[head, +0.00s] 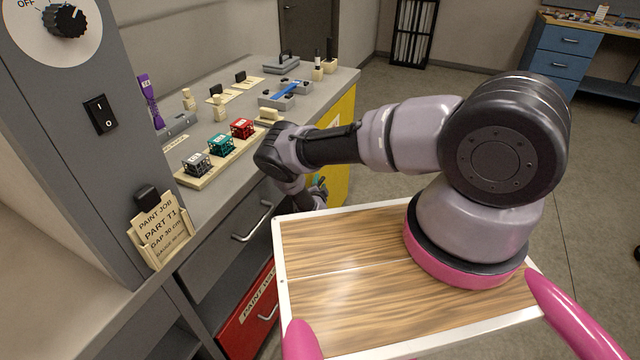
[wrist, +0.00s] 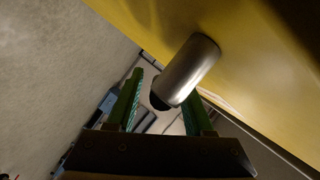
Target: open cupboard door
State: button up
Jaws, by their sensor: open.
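The yellow cupboard door (head: 338,176) is at the end of the grey counter, partly hidden behind my arm. In the wrist view the yellow surface (wrist: 240,50) fills the upper right, and a silver metal handle (wrist: 188,72) stands out from it. My gripper (wrist: 163,88) is open, its two green fingers on either side of the handle's near end. I cannot tell whether either finger touches it. In the head view my gripper (head: 318,192) is low in front of the yellow panel, mostly hidden by my wrist. No gap at the door's edge is clear.
The counter (head: 315,88) carries colored lattice blocks on a tray (head: 225,158) and other small fixtures. A grey drawer (head: 240,230) and a red drawer (head: 255,310) are below it. Open floor (head: 400,175) lies right of the cupboard. A blue drawer desk (head: 565,55) stands far right.

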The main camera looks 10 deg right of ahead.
jog(key=shift+w, duration=0.25)
grip_shut()
dwell(1.4)
